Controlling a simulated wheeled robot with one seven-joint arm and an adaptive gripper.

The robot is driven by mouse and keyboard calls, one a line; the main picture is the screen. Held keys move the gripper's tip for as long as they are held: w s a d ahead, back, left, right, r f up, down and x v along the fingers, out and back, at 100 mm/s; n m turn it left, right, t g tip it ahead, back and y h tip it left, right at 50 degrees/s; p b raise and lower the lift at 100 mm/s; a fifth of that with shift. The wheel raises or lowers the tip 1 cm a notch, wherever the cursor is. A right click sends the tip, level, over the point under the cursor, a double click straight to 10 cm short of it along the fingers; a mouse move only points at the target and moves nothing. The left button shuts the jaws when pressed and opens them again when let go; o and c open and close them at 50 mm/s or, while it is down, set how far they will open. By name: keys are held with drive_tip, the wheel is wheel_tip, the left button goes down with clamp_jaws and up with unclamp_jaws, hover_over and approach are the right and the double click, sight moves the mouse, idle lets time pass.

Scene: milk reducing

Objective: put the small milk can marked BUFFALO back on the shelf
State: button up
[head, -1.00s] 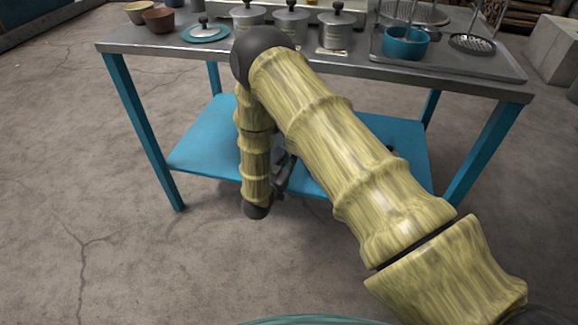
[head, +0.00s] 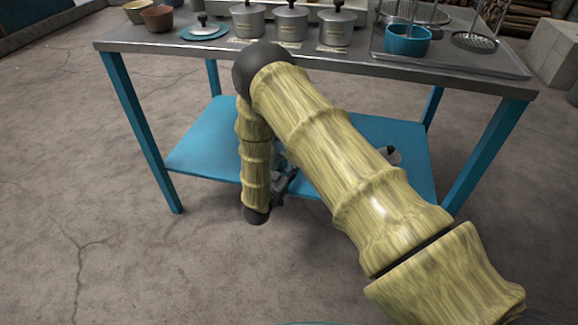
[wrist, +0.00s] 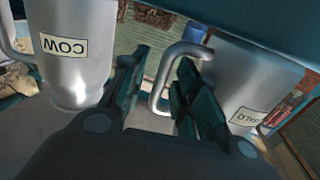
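In the wrist view, which is upside down, a grey metal can marked COW (wrist: 75,50) stands at the left. A second grey can (wrist: 245,75) with a loop handle (wrist: 168,75) is at the right; its label is turned and only partly readable, so I cannot confirm BUFFALO. My gripper (wrist: 158,92) is open, its dark green fingers apart, with part of this handle between them. I see no closed grip. In the head view my gripper (head: 284,186) is low by the front edge of the blue lower shelf (head: 200,140), mostly hidden by my arm.
A grey can (head: 390,155) partly shows on the lower shelf right of my arm. The metal tabletop (head: 150,40) above carries several lidded pots, bowls and a tray (head: 460,62). Blue table legs (head: 140,130) bound the shelf. The floor in front is clear.

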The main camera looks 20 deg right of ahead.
drive_tip(key=shift+r, duration=0.15)
drive_tip(key=p+v, duration=0.4)
drive_tip(key=v, duration=0.8)
drive_tip(key=s+d+f+n+g+y, duration=0.3)
drive_tip(key=s+d+f+n+y, duration=0.2)
drive_tip(key=s+f+y, duration=0.5)
drive_tip(key=s+n+g+y, duration=0.3)
drive_tip(key=s+g, duration=0.6)
drive_tip(key=s, duration=2.2)
drive_tip(key=shift+a+f+n, duration=0.4)
drive_tip(key=shift+a+n, duration=0.05)
drive_tip(key=shift+n, duration=0.05)
